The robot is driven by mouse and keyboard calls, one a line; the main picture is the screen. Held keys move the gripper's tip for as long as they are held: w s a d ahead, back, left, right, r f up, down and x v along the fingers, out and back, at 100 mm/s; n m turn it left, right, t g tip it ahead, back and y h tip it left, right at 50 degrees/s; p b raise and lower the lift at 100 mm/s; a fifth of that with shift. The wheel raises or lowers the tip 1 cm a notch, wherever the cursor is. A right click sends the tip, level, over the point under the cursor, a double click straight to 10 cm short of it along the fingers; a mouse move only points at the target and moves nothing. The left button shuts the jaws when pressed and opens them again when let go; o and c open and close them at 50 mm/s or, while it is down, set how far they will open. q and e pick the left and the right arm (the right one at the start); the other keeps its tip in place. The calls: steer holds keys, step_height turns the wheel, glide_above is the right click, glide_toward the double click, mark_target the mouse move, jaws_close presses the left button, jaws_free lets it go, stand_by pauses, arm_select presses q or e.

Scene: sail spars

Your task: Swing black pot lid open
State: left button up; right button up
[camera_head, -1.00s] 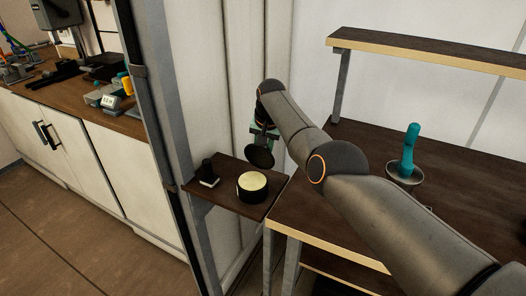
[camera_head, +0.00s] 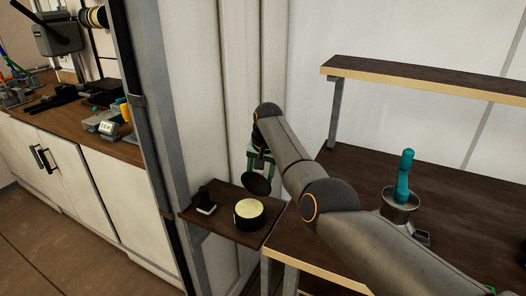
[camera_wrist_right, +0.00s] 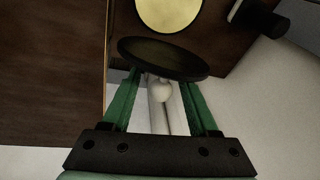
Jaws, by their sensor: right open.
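The black pot (camera_head: 249,214) with a cream inside stands uncovered on a small dark shelf. Its cream inside shows at the top of the right wrist view (camera_wrist_right: 170,10). The black round lid (camera_head: 257,184) is tilted up on the pot's far side, and it also shows in the right wrist view (camera_wrist_right: 163,58). My right gripper (camera_head: 261,164) is at the lid, its green fingers open. In the right wrist view the fingertips (camera_wrist_right: 160,76) lie just by the lid's edge, with a pale knob between them. Whether they touch the lid is unclear. My left gripper is out of view.
A small black object with a white base (camera_head: 205,202) stands left of the pot. The pale wall (camera_head: 222,90) is close behind the shelf (camera_head: 232,233). A workbench (camera_head: 365,170) at right holds a teal-handled tool in a metal bowl (camera_head: 400,199).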

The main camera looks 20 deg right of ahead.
steer(key=v, duration=1)
steer(key=shift+s+r+b, duration=0.15)
steer(key=shift+r+b, duration=0.2)
steer(key=shift+b, duration=0.05)
steer(key=shift+f, duration=0.1)
